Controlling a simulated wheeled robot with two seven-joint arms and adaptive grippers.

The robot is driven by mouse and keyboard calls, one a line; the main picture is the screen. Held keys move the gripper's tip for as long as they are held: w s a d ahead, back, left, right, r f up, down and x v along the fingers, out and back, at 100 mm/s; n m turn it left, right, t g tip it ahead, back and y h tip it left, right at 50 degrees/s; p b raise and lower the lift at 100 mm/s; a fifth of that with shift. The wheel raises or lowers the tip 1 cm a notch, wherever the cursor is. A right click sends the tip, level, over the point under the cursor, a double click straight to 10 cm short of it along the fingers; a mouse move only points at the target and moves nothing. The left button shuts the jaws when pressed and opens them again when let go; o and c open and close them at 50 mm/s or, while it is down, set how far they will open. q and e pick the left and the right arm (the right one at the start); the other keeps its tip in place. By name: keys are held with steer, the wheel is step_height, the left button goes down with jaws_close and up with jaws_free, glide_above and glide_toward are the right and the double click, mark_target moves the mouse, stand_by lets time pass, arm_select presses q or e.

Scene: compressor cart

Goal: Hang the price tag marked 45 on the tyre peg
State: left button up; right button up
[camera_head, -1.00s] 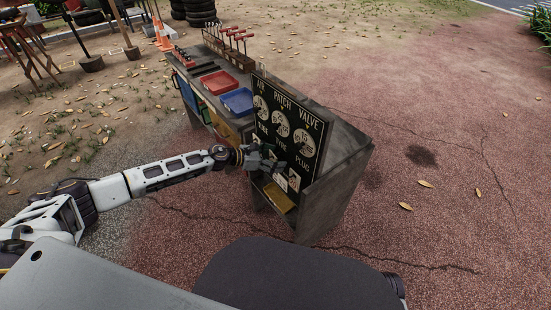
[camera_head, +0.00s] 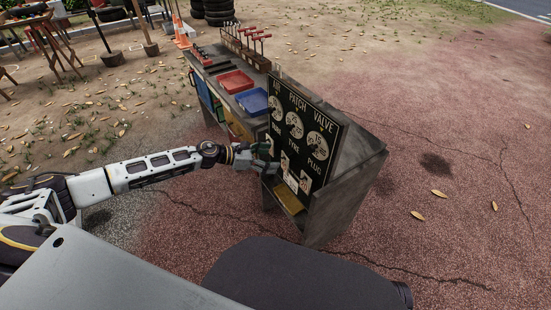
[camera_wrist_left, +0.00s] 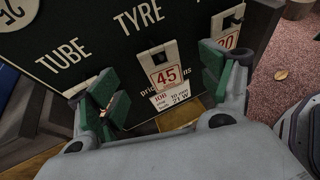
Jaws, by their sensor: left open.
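The price tag marked 45 (camera_wrist_left: 164,75) is a white card with a red-framed number. In the left wrist view it is upright against the black board (camera_wrist_left: 100,40), under the word TYRE. A dark spot at its top appears to be the tyre peg (camera_wrist_left: 160,57), so it seems to hang there. My left gripper (camera_wrist_left: 162,78) is open, its green-padded fingers on either side of the tag and apart from it. In the head view my left gripper (camera_head: 264,158) is at the board's left edge. My right gripper is not in view.
A tag marked 20 (camera_wrist_left: 228,40) is partly hidden behind the right finger. A white job card (camera_wrist_left: 174,98) sits below the 45 tag. The cart (camera_head: 345,195) carries a blue tray (camera_head: 253,101) and a red tray (camera_head: 235,81).

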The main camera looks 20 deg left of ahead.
arm_select(q)
steer(key=shift+v, duration=2.15)
